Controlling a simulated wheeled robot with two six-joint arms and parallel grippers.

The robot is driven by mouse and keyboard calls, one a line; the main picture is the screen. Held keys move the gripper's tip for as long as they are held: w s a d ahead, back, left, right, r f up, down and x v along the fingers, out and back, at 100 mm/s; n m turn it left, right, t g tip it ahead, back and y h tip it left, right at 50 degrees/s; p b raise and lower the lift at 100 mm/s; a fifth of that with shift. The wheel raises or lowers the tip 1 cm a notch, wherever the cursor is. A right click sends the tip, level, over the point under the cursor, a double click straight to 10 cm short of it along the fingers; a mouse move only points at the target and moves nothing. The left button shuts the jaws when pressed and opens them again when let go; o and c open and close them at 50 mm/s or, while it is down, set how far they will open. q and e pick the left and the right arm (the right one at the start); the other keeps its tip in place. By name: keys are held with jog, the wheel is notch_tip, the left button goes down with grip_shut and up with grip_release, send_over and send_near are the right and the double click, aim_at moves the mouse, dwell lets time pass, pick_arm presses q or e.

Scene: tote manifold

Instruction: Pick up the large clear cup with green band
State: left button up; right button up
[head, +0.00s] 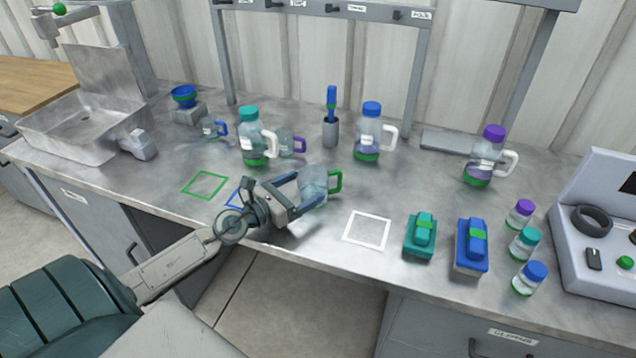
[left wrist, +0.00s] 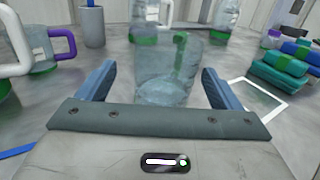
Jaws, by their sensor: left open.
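The large clear cup (head: 315,186) stands upright on the metal counter near its front edge, with a green handle on its right side. In the left wrist view the clear cup (left wrist: 165,78) stands straight ahead, between the two blue fingers. My left gripper (head: 301,194) is open, low over the counter, with its fingers reaching toward the cup's near side. The fingers look spread on either side of the cup; I cannot tell whether they touch it. The near lower part of the cup is partly hidden by the gripper. My right gripper is not in view.
A teal-lidded jug (head: 254,140) and a purple-handled cup (head: 287,143) stand behind to the left. A blue-lidded jug (head: 368,135) stands behind to the right. A white square outline (head: 367,230) and a teal caddy (head: 420,236) lie right. The counter immediately right of the cup is clear.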

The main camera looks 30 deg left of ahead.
aim_at(323, 176)
pick_arm(q)
jog(key=shift+w, duration=0.15)
jog(key=shift+w+d+r+p, duration=0.3)
jog(key=shift+w+p, duration=0.1)
jog(key=shift+p, duration=0.1)
jog(key=p+x, duration=0.1)
jog(key=x, duration=0.2)
jog(key=shift+d, duration=0.2)
jog(key=shift+w+d+f+p, duration=0.2)
jog(key=shift+w+p, duration=0.1)
jog(key=shift+w, duration=0.25)
jog(key=shift+r, duration=0.1)
jog(key=c, duration=1.2)
jog(key=shift+o, duration=0.2)
jog(key=shift+r, duration=0.15)
